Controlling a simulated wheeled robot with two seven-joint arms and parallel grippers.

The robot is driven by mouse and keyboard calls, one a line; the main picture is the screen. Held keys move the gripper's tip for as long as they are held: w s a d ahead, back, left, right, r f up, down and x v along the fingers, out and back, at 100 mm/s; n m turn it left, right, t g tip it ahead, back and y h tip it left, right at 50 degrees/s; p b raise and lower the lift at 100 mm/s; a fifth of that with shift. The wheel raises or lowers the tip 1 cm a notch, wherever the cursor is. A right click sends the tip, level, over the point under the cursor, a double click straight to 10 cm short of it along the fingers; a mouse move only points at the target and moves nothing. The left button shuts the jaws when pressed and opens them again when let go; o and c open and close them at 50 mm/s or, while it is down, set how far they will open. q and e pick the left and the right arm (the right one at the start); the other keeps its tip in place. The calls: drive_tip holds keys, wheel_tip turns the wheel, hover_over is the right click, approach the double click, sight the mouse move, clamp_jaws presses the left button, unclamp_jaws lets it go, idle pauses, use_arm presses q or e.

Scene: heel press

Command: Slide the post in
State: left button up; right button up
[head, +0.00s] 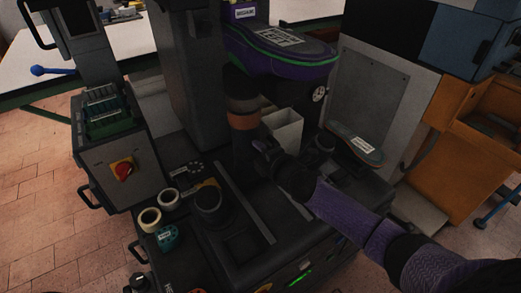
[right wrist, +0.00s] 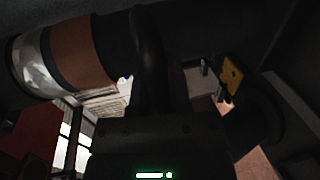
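A dark upright post with a copper-coloured band (head: 243,121) and a grey band above it stands under the purple shoe-shaped press head (head: 285,50) in the head view. In the right wrist view the banded post (right wrist: 84,50) crosses the upper left, its dark part running on to the right. My right gripper (head: 262,158) is at the lower part of the post, reaching in from the lower right. A dark finger (right wrist: 148,60) overlaps the post in the wrist view. Shadow hides whether the fingers close on it. My left gripper is not in view.
The black machine bed (head: 265,205) carries a round dark knob-like part (head: 208,202), tape rolls (head: 150,219) and a teal object (head: 167,238). A control box with a red knob (head: 124,170) stands left. A labelled insole (head: 355,146) lies right. An orange cabinet (head: 470,140) stands beyond it.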

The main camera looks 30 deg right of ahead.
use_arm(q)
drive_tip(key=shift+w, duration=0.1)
use_arm(e)
drive_tip(key=o, duration=0.4)
drive_tip(key=shift+w+r, duration=0.1)
drive_tip(key=shift+w, duration=0.05)
drive_tip(key=shift+o, duration=0.2)
use_arm(q)
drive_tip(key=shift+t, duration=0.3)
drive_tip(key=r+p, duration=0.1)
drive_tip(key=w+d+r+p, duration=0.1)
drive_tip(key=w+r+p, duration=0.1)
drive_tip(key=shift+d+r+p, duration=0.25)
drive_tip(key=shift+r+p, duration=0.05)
drive_tip(key=shift+p, duration=0.05)
use_arm(e)
drive_tip(key=a+v, duration=0.1)
drive_tip(key=v, duration=0.8)
drive_tip(key=shift+s+d, duration=0.45)
drive_tip(key=shift+d, duration=0.05)
